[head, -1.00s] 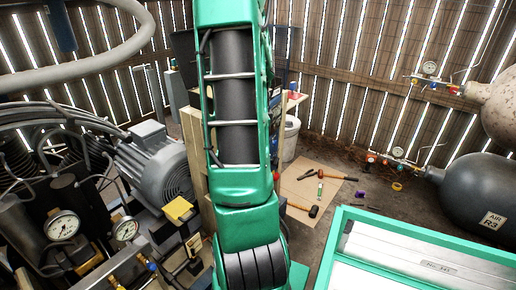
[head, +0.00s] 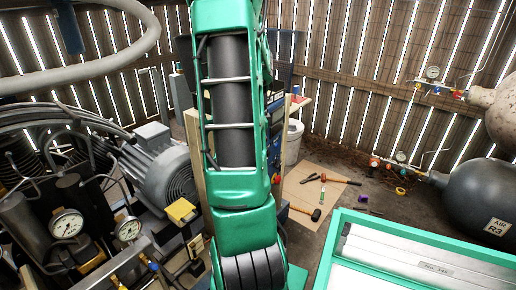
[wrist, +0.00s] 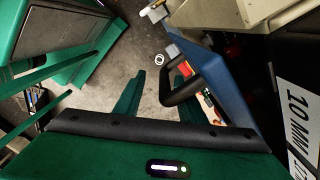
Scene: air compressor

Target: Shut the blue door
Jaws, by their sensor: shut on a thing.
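The blue door (wrist: 222,78) shows in the wrist view as a tilted blue panel right of centre, with a black loop handle (wrist: 182,92) on its face. My gripper (wrist: 158,104) has its two green fingers around the lower part of the handle and is shut on it. The exact contact is partly hidden by the dark gripper body. My gripper is hidden there.
A grey motor (head: 157,165) and pressure gauges (head: 67,224) stand on the left. Tools lie on a board (head: 312,190) on the floor. A green-framed case (head: 420,262) is at front right. In the wrist view, bare floor lies beyond my fingers.

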